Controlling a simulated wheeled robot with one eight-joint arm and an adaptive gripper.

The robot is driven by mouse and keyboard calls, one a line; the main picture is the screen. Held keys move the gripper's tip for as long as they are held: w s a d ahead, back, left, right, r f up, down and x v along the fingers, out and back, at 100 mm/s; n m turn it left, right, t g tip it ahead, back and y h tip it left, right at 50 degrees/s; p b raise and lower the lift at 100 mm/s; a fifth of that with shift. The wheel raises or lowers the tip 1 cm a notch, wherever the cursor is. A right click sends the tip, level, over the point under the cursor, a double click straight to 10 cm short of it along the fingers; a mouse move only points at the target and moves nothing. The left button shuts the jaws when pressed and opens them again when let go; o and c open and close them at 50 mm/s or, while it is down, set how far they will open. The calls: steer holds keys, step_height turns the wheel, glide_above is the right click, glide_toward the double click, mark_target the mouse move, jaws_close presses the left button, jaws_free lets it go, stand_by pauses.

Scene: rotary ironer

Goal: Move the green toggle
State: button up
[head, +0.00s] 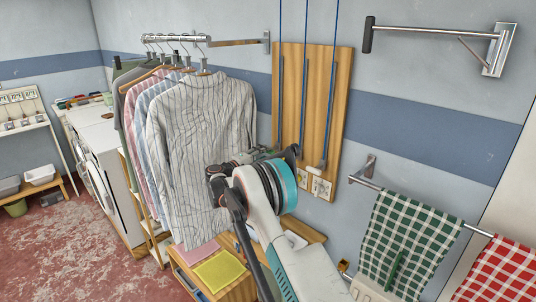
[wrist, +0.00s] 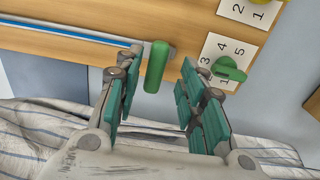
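The green toggle (wrist: 156,66) is a rounded, elongated green piece at the end of a blue cord (wrist: 70,33), in front of the wooden board (wrist: 60,48). My gripper (wrist: 157,80) is open, with one teal-padded finger on each side of the toggle. A gap shows on both sides; its exact depth between the fingers is unclear.
A green knob (wrist: 229,70) sits on a numbered white plate close to my right finger. Striped shirts (head: 195,130) hang left of my arm. Green checked (head: 415,232) and red checked (head: 500,270) towels hang on a rail to the right.

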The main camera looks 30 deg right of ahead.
steer(key=v, duration=0.8)
steer(key=shift+a, duration=0.35)
steer(key=shift+s, duration=0.15)
steer(key=s+a+r+y+b, duration=0.1)
steer(key=s+r+y+b, duration=0.15)
steer(key=s, duration=0.45)
steer(key=s+a+r+m+y+b, duration=0.1)
steer(key=s+r+y, duration=0.2)
steer(key=s, duration=0.4)
steer(key=s+a+r+y+b, duration=0.1)
steer(key=s+r+y+b, duration=0.15)
steer(key=s, duration=0.55)
steer(key=s+a+f+m+y+b, duration=0.1)
steer(key=s+a+f+y, duration=0.2)
steer(key=s, duration=0.7)
steer(key=s+a+f+m+y+b, duration=0.1)
steer(key=s+a+f+y, duration=0.2)
steer(key=s, duration=0.7)
steer(key=s+a+f+m+t+y+b, duration=0.1)
steer(key=s+a+f+y+b, duration=0.1)
steer(key=s+a, duration=0.4)
steer(key=s+f+y, duration=0.1)
steer(key=s+f, duration=0.1)
steer(key=s, duration=0.2)
steer(key=shift+a+f, duration=0.35)
steer(key=shift+s, duration=0.15)
